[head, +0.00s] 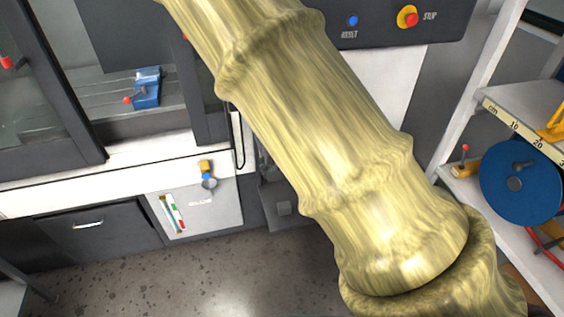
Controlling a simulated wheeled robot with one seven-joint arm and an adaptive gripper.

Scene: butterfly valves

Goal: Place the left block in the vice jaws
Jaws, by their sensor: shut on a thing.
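A small blue vice (147,88) stands inside the open grey machine cabinet at the upper left. It has a red-tipped handle at its left. It is too small to tell whether anything sits between its jaws. My gripper is not in view; my thick yellowish arm crosses the picture from the lower right and leaves it at the top. I cannot make out any block, and the arm hides much of the middle.
The cabinet's dark door frames (72,85) flank its opening. A control panel (380,22) with blue and red buttons is at the top. At the right, a white shelf (530,100) with a ruler edge stands above a blue disc (521,182). Speckled floor (200,275) is clear at the lower left.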

